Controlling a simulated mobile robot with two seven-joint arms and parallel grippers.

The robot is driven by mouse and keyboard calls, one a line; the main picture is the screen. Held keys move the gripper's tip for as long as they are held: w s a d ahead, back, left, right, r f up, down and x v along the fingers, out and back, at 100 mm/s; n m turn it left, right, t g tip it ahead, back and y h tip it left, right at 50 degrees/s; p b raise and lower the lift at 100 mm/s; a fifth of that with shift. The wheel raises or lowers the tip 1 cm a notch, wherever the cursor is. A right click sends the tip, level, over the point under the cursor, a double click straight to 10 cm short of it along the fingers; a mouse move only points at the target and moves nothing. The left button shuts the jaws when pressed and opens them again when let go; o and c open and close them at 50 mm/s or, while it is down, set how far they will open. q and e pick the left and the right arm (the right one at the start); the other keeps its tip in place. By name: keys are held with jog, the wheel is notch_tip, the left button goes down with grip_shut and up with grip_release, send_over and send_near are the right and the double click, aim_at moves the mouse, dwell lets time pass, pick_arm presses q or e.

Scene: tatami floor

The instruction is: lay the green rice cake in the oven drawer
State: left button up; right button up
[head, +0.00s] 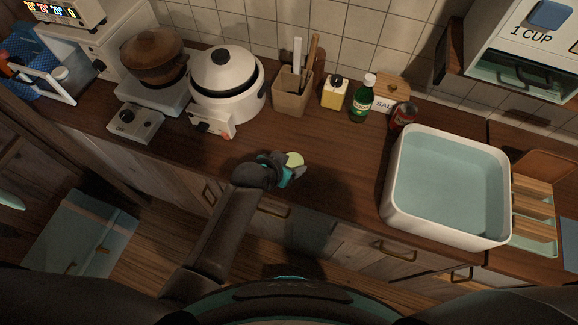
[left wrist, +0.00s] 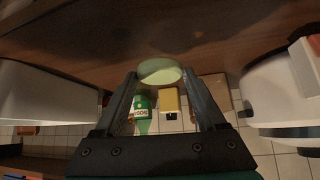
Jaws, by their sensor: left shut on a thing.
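The green rice cake (head: 294,159) is pale green and round. It is held at the tips of my left gripper (head: 284,170), above the front part of the wooden counter. In the left wrist view the rice cake (left wrist: 160,71) sits between the two fingertips of my left gripper (left wrist: 160,80), which are shut on it. A pale blue, box-like piece with a small brass handle (head: 85,235) shows low at the left; I cannot tell whether it is the oven drawer. My right gripper is not in view.
A white rice cooker (head: 228,85), a brown pot (head: 154,56) on a burner, and a utensil holder (head: 292,92) line the back of the counter (head: 330,160). A green bottle (head: 362,100) and red can (head: 403,117) stand left of the white basin (head: 450,240). The middle counter is clear.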

pick_arm(q)
notch_tip(320, 180, up, 15)
jog(key=p, duration=0.2)
jog(key=shift+p, duration=0.35)
